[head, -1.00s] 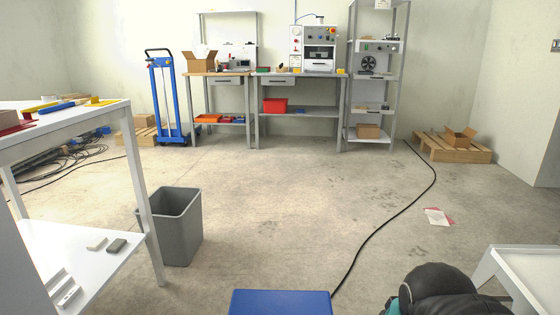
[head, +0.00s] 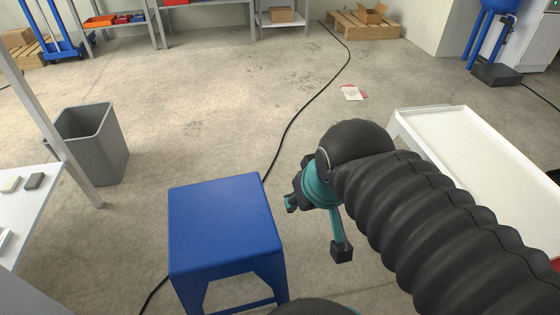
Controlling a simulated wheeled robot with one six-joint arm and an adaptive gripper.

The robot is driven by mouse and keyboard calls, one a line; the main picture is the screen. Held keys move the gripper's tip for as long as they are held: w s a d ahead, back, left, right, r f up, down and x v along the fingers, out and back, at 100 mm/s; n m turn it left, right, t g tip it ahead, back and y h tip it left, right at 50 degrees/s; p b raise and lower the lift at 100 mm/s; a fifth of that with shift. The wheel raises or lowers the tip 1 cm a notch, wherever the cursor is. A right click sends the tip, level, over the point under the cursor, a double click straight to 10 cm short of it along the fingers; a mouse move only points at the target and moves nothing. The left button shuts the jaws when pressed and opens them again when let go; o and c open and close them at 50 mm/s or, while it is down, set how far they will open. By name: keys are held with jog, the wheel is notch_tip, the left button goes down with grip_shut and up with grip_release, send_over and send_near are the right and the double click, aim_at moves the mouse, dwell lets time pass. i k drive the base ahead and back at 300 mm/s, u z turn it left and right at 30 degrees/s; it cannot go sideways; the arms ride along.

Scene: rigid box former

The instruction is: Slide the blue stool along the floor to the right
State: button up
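The blue stool (head: 222,222) stands upright on the floor at the lower middle of the head view. Its square top and front legs show; the bottom of the legs is cut off by the frame edge. My gripper (head: 316,228), black and teal, is just right of the stool in the picture. Its two fingers are spread apart with nothing between them. Whether a finger touches the stool cannot be told, but a gap seems to show.
A black cable (head: 290,128) runs across the floor and passes behind the stool. A grey bin (head: 92,143) stands at left near a white table leg. A white table (head: 480,150) is at right, beside my arm. A paper scrap (head: 352,93) lies on open floor.

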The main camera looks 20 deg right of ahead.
aim_at(224, 228)
jog(key=k, duration=0.5)
jog(key=u, duration=1.85)
jog(key=k, duration=0.75)
jog(key=z, duration=1.4)
jog(key=i, duration=1)
jog(key=z, duration=0.05)
